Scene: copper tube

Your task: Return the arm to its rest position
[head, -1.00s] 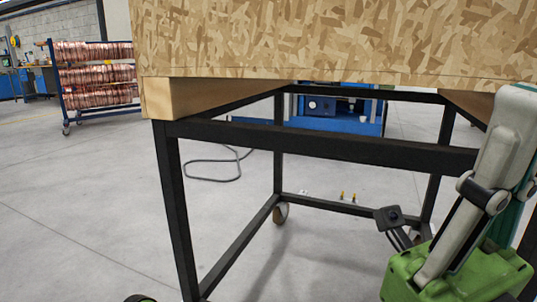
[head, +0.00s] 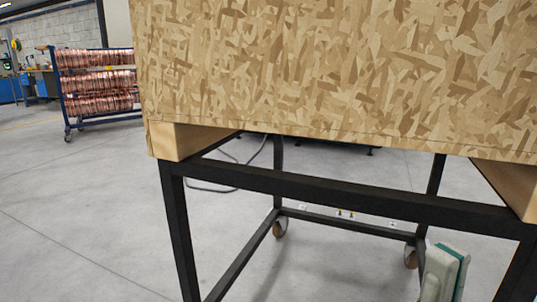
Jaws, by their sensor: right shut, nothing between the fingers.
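My right gripper (head: 443,273) shows only as a pale grey and teal piece at the bottom edge, right of centre. It is shut and holds nothing; most of it and the rest of the arm are cut off by the frame. The piece is low, in front of the black frame under the crate. My left gripper is not in view.
A large chipboard crate (head: 330,70) on wooden runners fills the upper right. It rests on a black wheeled metal frame (head: 340,195). A blue rack (head: 97,84) with copper coils stands at the back left. Grey floor (head: 80,210) is open at left.

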